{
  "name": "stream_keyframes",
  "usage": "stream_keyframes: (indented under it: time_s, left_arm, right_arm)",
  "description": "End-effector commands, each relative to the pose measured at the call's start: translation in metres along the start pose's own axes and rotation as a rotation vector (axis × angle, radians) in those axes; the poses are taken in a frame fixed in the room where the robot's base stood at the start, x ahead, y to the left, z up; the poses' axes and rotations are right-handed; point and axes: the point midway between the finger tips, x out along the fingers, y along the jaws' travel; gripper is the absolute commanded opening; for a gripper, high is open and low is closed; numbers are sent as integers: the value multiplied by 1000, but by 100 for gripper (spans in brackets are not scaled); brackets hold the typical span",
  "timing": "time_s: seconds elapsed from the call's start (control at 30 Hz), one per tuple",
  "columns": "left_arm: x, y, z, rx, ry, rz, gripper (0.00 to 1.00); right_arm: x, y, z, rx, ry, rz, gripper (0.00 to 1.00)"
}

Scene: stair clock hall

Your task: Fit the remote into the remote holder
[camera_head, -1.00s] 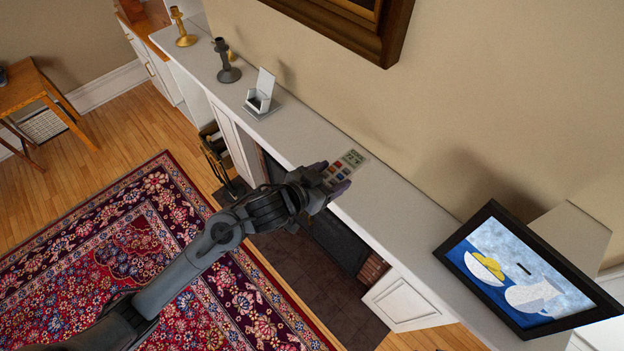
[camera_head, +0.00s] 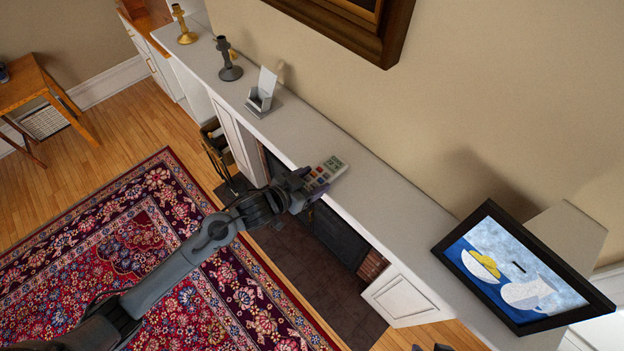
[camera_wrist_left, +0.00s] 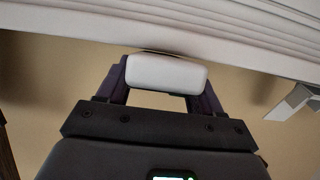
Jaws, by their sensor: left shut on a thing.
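The remote (camera_head: 325,172) is light grey with coloured buttons and a small display. My left gripper (camera_head: 307,181) is shut on it and holds it near the front edge of the white mantel shelf. In the left wrist view the pale end of the remote (camera_wrist_left: 167,72) sits between the two fingers of my left gripper (camera_wrist_left: 165,88). The remote holder (camera_head: 261,98), a small white open-topped box with a tall back plate, stands on the mantel left of the gripper. It seems empty. My right gripper is not clearly in view.
The mantel shelf (camera_head: 370,185) is clear between the holder and a framed picture (camera_head: 515,268) at its right end. A dark candlestick (camera_head: 228,62) and a gold candlestick (camera_head: 183,27) stand left of the holder. A wall rises behind.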

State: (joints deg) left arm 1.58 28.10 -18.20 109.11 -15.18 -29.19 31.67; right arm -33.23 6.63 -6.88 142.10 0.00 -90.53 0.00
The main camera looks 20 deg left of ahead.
Motion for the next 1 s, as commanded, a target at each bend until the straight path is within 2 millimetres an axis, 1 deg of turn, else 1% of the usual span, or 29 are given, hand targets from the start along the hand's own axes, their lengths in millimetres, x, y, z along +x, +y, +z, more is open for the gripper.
stream_keyframes:
  time_s: [0.27, 0.3, 0.47, 0.7, 0.83, 0.93, 1.0]
  left_arm:
    - [1, 0, 2, 0, 1, 0, 30]
    - [1, 0, 3, 0, 0, 0, 67]
    - [1, 0, 3, 0, 0, 0, 91]
    - [1, 0, 2, 0, 0, 0, 91]
    - [0, 0, -2, 1, 1, 0, 91]
    - [-8, 0, 1, 2, -1, 0, 91]
    - [-17, 0, 1, 1, -1, 1, 91]
  right_arm:
    - [2, 2, 1, -8, -1, 6, 43]
    - [2, 2, 1, -8, -1, 7, 43]
    - [1, 2, 1, -8, -2, 7, 43]
    - [1, 2, 1, -7, -1, 5, 43]
    - [0, 1, 0, -4, -1, 3, 43]
    - [1, 0, 0, -2, -1, 2, 43]
    - [2, 0, 1, -1, 0, 1, 43]
